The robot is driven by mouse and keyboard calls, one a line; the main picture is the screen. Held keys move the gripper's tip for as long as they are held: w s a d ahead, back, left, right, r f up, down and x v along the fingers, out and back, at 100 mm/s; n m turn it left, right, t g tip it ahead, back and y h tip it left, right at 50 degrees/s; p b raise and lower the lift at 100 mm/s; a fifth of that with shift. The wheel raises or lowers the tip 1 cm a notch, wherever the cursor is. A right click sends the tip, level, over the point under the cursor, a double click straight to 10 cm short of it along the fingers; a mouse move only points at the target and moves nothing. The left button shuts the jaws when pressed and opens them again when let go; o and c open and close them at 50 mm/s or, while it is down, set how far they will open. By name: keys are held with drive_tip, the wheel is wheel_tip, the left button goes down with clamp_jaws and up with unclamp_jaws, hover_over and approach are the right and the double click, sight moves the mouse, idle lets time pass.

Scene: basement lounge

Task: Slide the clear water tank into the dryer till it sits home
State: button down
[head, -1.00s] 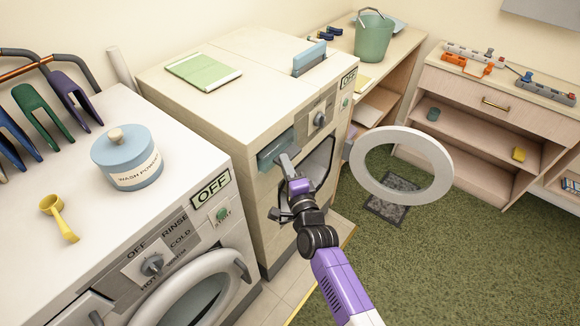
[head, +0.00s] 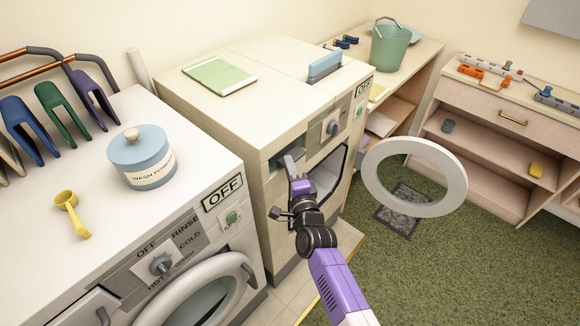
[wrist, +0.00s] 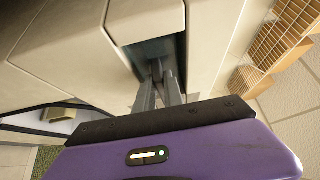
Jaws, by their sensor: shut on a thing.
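The dryer (head: 262,125) is the cream machine in the middle of the head view. A narrow slot opens high on its front, left of the dial. The water tank (head: 277,163) sits in this slot as a bluish piece, mostly hidden by the front panel and my fingers. In the wrist view the tank (wrist: 153,47) is a dark blue-grey face set back inside the slot. My gripper (wrist: 157,70) is shut on the tank, with its fingertips at the slot mouth. How deep the tank sits cannot be told exactly.
The dryer's round white door (head: 372,185) hangs open right of my arm. A washer (head: 115,215) with a wash powder jar (head: 142,160) and yellow scoop (head: 70,212) stands left.

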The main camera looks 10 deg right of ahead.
drive_tip(key=c, duration=1.4)
unclamp_jaws()
drive_tip(key=shift+o, duration=0.2)
drive_tip(key=s, duration=0.7)
drive_tip(key=shift+s+d+p, duration=0.2)
drive_tip(key=shift+s+p, duration=0.15)
drive_tip(key=shift+s, duration=0.05)
